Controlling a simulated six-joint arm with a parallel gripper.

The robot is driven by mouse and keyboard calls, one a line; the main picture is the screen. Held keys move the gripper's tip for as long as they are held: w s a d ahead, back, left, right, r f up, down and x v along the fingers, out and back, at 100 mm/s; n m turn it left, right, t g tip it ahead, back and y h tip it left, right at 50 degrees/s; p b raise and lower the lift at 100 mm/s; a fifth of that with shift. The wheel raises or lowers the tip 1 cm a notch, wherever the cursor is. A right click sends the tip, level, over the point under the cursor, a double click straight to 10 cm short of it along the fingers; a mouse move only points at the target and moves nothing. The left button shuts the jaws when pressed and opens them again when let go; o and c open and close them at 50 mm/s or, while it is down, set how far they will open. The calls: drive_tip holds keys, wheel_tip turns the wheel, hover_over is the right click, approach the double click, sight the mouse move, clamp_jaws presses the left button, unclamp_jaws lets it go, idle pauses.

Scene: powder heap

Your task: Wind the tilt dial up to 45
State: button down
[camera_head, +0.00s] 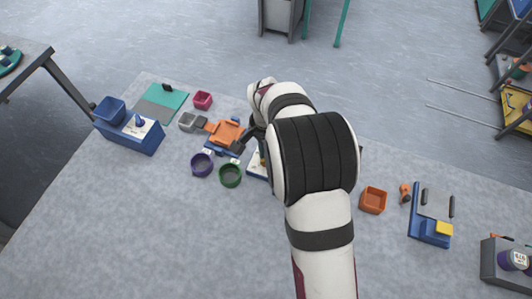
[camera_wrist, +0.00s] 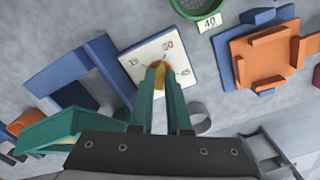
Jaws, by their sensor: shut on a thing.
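The plate adjoins a blue frame (camera_wrist: 70,72). In the head view, my arm covers most of the dial plate (camera_head: 256,165).
An orange fixture on a blue base (camera_wrist: 272,58) stands right of the dial. In the head view, purple (camera_head: 201,164) and green (camera_head: 230,176) cups, a blue box (camera_head: 127,136), a pink box (camera_head: 203,100) and an orange box (camera_head: 373,200) surround the work area.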

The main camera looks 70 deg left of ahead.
drive_tip(key=shift+m, duration=0.9)
drive_tip(key=c, duration=0.9)
unclamp_jaws()
